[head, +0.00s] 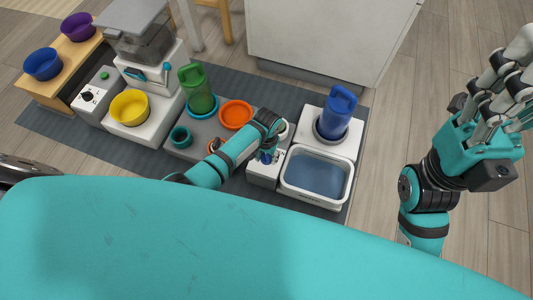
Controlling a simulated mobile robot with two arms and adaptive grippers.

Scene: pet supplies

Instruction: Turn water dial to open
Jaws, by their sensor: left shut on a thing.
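The water station has a white basin (345,192) of blue water and a blue bottle (336,116) upright behind it. To the left of the basin is a white control box (262,177), where the water dial sits, mostly hidden by my gripper. My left gripper (267,156) reaches down onto this box and is shut on the dial, with a bit of blue showing at its tips. The dial's setting cannot be read. My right gripper (500,85) is raised at the far right, fingers apart and empty, away from the station.
A food dispenser (148,40) with a yellow bowl (130,107) and a dial box (93,98) stands at left. A green bottle (197,88), an orange bowl (236,114) and a teal cup (180,137) sit between. A white cabinet (330,40) is behind; floor at right is clear.

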